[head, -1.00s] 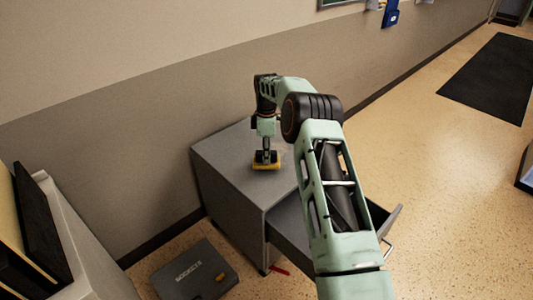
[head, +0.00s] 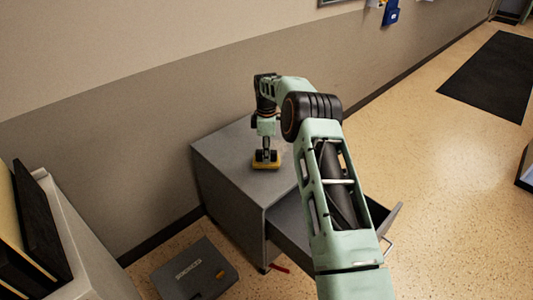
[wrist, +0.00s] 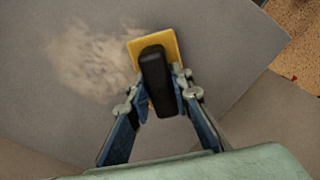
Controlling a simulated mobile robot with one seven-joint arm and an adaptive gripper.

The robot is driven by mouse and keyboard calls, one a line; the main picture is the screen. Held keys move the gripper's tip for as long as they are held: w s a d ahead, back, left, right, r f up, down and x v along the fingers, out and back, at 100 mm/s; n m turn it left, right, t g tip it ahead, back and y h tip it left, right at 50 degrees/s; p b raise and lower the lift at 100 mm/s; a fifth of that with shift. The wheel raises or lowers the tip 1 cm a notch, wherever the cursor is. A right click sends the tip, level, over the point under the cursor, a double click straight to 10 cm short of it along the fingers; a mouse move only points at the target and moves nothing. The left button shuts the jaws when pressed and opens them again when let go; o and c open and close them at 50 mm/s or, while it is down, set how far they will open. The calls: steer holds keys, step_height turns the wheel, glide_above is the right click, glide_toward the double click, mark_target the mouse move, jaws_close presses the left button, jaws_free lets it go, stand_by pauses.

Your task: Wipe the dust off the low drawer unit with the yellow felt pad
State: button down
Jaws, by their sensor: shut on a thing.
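The low drawer unit (head: 222,157) is grey and stands against the wall, with its drawer (head: 290,232) pulled open to the front right. The yellow felt pad (head: 266,166) has a black handle and is at the unit's top, near the middle. My gripper (head: 266,151) points down and is shut on the pad's handle. In the wrist view my gripper (wrist: 162,95) holds the black handle, and the yellow pad (wrist: 171,43) shows around it. A pale patch of dust (wrist: 92,62) lies on the grey top, left of the pad. I cannot tell whether the pad presses on the top.
A dark grey case (head: 195,272) lies on the floor left of the unit. A light cabinet (head: 85,240) with upright folders stands at the lower left. The open drawer juts out under my arm. A black mat (head: 490,78) lies on clear floor at the right.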

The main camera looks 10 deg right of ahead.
steer(key=shift+f, duration=0.55)
